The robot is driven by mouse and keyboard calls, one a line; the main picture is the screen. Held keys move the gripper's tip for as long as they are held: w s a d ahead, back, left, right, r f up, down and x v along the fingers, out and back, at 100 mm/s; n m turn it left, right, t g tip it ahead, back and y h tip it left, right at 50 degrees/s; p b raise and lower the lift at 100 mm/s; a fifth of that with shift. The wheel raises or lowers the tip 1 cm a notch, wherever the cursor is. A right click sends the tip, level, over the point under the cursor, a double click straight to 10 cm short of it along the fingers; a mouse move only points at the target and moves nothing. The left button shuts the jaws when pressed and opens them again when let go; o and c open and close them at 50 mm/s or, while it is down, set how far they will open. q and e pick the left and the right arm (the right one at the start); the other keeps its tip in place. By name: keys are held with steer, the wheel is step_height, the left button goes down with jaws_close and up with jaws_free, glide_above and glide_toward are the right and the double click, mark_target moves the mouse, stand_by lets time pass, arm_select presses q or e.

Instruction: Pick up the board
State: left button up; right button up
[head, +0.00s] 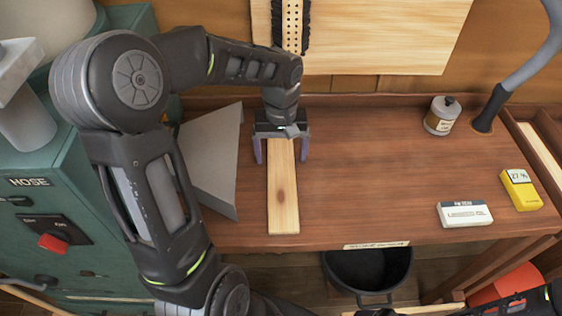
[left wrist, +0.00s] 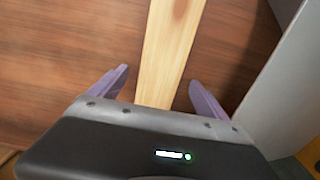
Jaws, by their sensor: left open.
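The board (head: 284,195) is a narrow strip of pale wood lying flat on the brown workbench (head: 380,170), its long side running from back to front. It also shows in the left wrist view (left wrist: 168,55), running away between the two fingers. My left gripper (head: 281,155) is above the back part of the board. Its purple fingers are apart, one on each side of the board, with gaps on both sides. The gripper body hides the board's back end. My right gripper cannot be made out; only part of a dark arm shows at the bottom right.
A grey angled sheet (head: 212,160) stands just left of the board. A small can (head: 441,115), a white box (head: 464,214) and a yellow device (head: 521,190) are on the right. A black bucket (head: 367,270) is below the front edge. The bench right of the board is clear.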

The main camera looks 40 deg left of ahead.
mark_target(281, 163)
arm_select(q)
step_height(281, 163, down, 2)
steer(key=shift+f, duration=0.1)
steer(key=shift+c, duration=0.6)
steer(key=c, duration=1.6)
steer(key=shift+o, duration=0.2)
step_height(281, 163, up, 10)
steer(key=shift+b, duration=0.35)
